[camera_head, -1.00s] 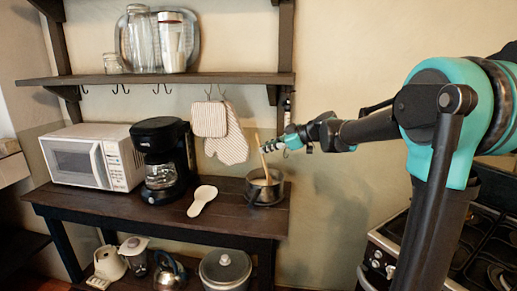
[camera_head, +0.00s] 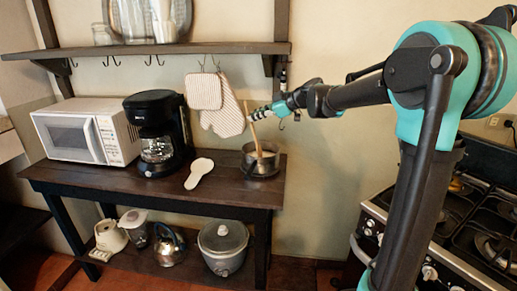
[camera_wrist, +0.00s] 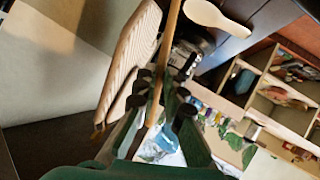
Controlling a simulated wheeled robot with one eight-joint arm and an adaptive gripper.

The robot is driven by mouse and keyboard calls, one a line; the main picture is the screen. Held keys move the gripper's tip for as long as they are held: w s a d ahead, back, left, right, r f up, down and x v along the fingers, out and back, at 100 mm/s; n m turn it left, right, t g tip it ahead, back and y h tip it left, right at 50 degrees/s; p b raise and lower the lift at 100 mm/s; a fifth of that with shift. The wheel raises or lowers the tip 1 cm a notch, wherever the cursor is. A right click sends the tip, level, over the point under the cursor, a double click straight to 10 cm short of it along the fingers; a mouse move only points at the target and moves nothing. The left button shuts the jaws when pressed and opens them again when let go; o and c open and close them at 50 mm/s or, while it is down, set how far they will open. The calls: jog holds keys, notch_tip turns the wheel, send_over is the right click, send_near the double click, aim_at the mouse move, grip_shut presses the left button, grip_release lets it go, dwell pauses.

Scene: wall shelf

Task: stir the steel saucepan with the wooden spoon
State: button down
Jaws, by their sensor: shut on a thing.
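The steel saucepan (camera_head: 270,168) stands upright near the right end of the dark wooden table. The wooden spoon (camera_head: 256,140) stands in it, its lower end inside the pan and hidden by the rim, its handle rising and leaning slightly left. My gripper (camera_head: 256,113) is above the saucepan, shut on the upper part of the spoon's handle. In the wrist view the handle of the spoon (camera_wrist: 171,32) runs between the dark fingertips of my gripper (camera_wrist: 160,86). The saucepan's contents cannot be made out.
A white spoon rest (camera_head: 198,174) lies left of the saucepan. A coffee maker (camera_head: 157,130) and a microwave (camera_head: 85,132) stand further left. Oven mitts (camera_head: 222,108) hang on the wall behind my gripper, below a shelf (camera_head: 150,51). A stove (camera_head: 470,225) is at the right.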

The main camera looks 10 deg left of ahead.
notch_tip(320, 180, up, 7)
jog(key=s+a, duration=0.1)
jog(key=s, duration=0.1)
jog(key=shift+a, duration=0.15)
dwell(0.6)
jog(key=shift+r, duration=0.15)
dwell(0.6)
jog(key=shift+r, duration=2.45)
